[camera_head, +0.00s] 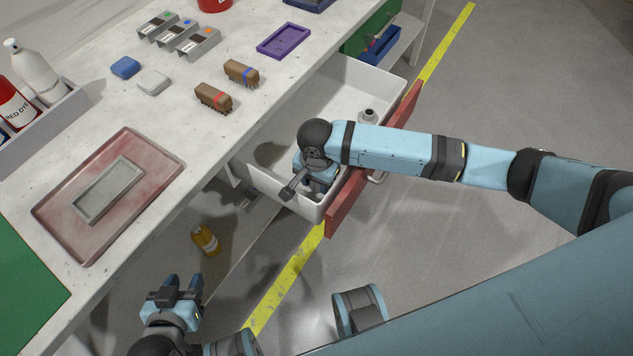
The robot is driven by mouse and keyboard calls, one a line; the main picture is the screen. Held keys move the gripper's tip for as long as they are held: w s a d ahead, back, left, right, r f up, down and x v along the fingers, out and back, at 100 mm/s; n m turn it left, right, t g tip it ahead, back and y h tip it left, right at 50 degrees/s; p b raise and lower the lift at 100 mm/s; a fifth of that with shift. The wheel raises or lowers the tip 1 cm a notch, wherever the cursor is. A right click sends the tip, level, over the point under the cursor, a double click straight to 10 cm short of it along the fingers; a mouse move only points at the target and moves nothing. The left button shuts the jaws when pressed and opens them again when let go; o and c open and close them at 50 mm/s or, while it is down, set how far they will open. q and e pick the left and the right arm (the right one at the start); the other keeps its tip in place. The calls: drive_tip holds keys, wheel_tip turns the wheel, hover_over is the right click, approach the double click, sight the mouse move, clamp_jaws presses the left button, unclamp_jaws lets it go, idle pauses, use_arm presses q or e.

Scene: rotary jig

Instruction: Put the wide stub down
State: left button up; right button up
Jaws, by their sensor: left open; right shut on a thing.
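My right gripper (296,188) is inside the open white drawer (352,78), near its front left corner, and points down and left. It is shut on a grey piece, taken to be the wide stub (290,191); the gripper and wrist hide most of it. Whether the piece touches the drawer floor I cannot tell. Another small grey piece with a round top (368,115) stands in the drawer, partly behind my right forearm. My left gripper (184,281) is open and empty, off the table's front edge at the lower left.
The drawer has a red front (345,204). On the table are a reddish tray (150,153) with a grey frame, two brown brushes (213,97), a purple tray (284,40) and a bottle rack (48,124). A yellow bottle (206,239) stands below the table.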

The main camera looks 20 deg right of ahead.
drive_tip(key=shift+f, duration=0.35)
use_arm(q)
drive_tip(key=shift+r, duration=0.25)
use_arm(e)
drive_tip(key=o, duration=0.9)
drive_tip(key=shift+f, duration=0.1)
use_arm(q)
drive_tip(key=shift+f, duration=0.15)
drive_tip(key=shift+f, duration=0.1)
drive_tip(key=r+p, duration=0.1)
drive_tip(key=p, duration=0.1)
drive_tip(key=shift+s+p, duration=0.1)
drive_tip(key=shift+p, duration=0.3)
use_arm(e)
wheel_tip(320, 180, up, 12)
drive_tip(key=shift+r, duration=0.2)
